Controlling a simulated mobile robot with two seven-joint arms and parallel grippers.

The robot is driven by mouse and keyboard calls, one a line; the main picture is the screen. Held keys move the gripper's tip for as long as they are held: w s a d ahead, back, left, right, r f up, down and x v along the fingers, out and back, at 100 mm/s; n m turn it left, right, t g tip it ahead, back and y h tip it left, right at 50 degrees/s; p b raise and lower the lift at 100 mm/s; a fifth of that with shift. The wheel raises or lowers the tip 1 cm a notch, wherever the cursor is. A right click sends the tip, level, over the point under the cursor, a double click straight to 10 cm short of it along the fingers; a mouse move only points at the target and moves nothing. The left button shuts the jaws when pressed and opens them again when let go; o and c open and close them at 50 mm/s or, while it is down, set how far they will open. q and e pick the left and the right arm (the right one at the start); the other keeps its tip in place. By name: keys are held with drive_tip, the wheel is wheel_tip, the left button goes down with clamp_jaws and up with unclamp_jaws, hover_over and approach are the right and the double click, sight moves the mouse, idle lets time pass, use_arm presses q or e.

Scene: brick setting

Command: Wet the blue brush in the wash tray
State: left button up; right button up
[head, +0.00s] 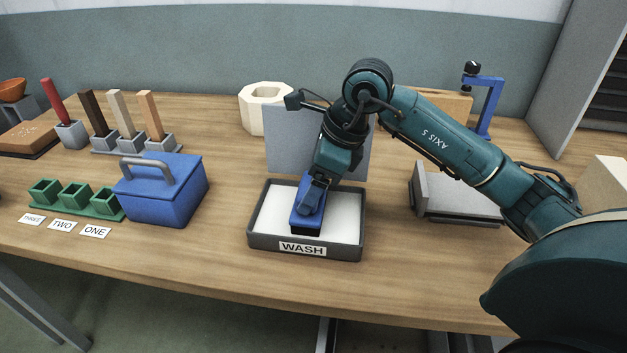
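The blue brush (299,216) is inside the wash tray (256,241), a dark shallow tray with a white interior and a WASH label on its front. The brush is upright with its dark bristle end down, near the tray's front wall. My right gripper (315,192) comes down from above onto the top of the brush and appears shut on it; its fingertips are partly hidden. I cannot tell whether the bristles touch the tray's bottom. My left gripper is not in view.
A grey upright panel (285,135) stands behind the tray. To the left are a blue box with a grey handle (178,199) and green cups (75,197). The table's front strip is clear.

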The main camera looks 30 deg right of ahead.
idle(0.6)
drive_tip(key=shift+r+p, duration=2.4)
drive_tip(key=shift+r, duration=1.15)
drive_tip(key=shift+f, duration=0.1)
